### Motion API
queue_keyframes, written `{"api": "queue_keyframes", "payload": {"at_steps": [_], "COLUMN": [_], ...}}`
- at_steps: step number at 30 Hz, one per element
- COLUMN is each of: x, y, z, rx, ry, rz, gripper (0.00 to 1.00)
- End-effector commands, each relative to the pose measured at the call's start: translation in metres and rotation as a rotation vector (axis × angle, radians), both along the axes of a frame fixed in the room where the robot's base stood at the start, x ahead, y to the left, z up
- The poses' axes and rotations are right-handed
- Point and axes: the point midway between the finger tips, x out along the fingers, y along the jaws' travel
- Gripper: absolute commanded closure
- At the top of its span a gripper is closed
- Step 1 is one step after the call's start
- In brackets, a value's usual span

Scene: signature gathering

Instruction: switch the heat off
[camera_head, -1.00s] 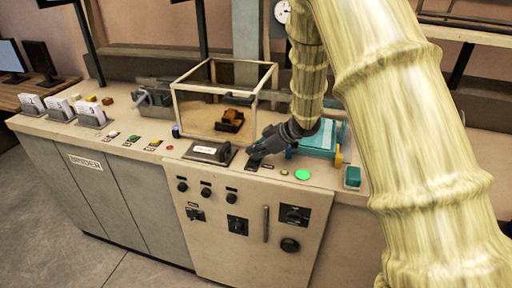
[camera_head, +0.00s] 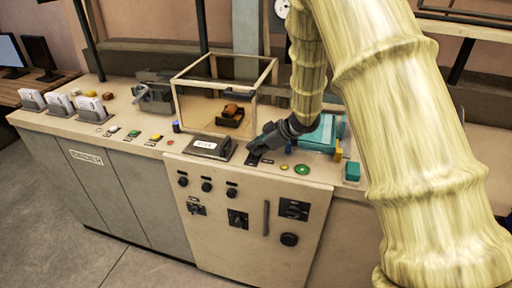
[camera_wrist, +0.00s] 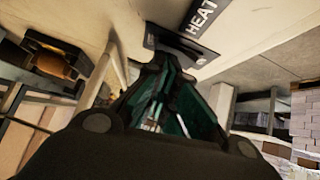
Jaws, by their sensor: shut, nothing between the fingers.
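A black plate lettered HEAT (camera_wrist: 201,17) lies on the pale console top in the wrist view, just beyond my fingertips. My gripper (camera_wrist: 163,68) is shut and empty, its fingers pointing down at the plate's dark mount. Whether they touch a switch there is hidden by the fingers. In the head view my gripper (camera_head: 254,149) is low over the console top, by small dark plates between the black-framed display and the round green button. The green button (camera_head: 302,169) looks dull green with a paler middle.
A glass-walled box (camera_head: 176,105) with a brown object inside stands behind and left of my gripper. A teal device (camera_head: 322,133) is close on the right. The black-framed display (camera_head: 210,147) sits left. Knobs and a handle (camera_head: 266,217) are on the front panel.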

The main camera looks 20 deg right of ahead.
Motion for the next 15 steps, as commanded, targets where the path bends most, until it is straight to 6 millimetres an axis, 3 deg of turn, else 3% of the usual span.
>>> {"api": "queue_keyframes", "payload": {"at_steps": [15], "x": [-0.0111], "y": [0.0073], "z": [0.0007], "rx": [0.000], "ry": [0.002], "rz": [0.001], "gripper": [1.00]}}
